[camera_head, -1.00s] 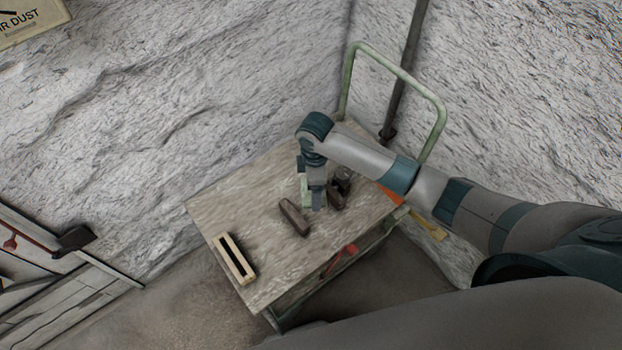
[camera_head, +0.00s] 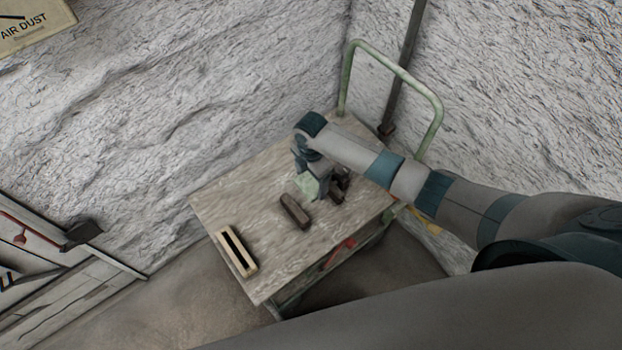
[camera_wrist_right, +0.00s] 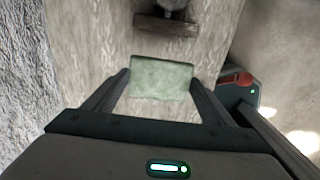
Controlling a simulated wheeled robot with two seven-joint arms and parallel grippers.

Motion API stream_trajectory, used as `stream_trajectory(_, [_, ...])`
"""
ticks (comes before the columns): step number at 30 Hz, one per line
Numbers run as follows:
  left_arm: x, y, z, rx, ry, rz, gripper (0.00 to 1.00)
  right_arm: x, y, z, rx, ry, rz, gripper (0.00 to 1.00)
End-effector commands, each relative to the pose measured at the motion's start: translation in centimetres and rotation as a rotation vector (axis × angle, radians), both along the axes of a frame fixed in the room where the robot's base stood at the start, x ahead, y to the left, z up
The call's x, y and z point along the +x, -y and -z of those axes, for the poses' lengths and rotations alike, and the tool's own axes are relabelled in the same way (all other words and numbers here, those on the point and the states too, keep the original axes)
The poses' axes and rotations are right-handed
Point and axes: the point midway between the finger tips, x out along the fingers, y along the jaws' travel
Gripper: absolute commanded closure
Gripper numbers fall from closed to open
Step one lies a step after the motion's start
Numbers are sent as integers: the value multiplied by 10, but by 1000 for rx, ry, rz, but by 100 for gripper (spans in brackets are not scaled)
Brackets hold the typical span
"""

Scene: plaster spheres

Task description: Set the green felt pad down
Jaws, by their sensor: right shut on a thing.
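The green felt pad (camera_head: 306,184) is a pale green, roughly square piece at the trolley top (camera_head: 245,195). In the right wrist view the pad (camera_wrist_right: 161,78) spans the space between my two fingertips. My right gripper (camera_wrist_right: 161,88) is shut on it. In the head view my right gripper (camera_head: 312,178) is over the back right part of the top, partly hidden by my own wrist. I cannot tell whether the pad touches the top. My left gripper is not in view.
A dark brown block (camera_head: 294,211) lies just in front of the pad. Another dark object (camera_head: 340,185) stands to its right. A pale slotted wooden piece (camera_head: 236,251) lies near the front left edge. A green handle (camera_head: 437,125) rises behind.

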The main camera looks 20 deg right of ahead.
Motion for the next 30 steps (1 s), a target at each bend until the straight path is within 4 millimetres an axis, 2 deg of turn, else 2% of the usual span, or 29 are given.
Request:
stream_trajectory(4, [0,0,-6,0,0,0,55,1,2,-2,-2,1,0,44])
stream_trajectory(21, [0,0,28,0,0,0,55,0,2,46,-1,0,1,44])
stream_trajectory(30, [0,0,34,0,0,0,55,1,1,56,-1,1,1,44])
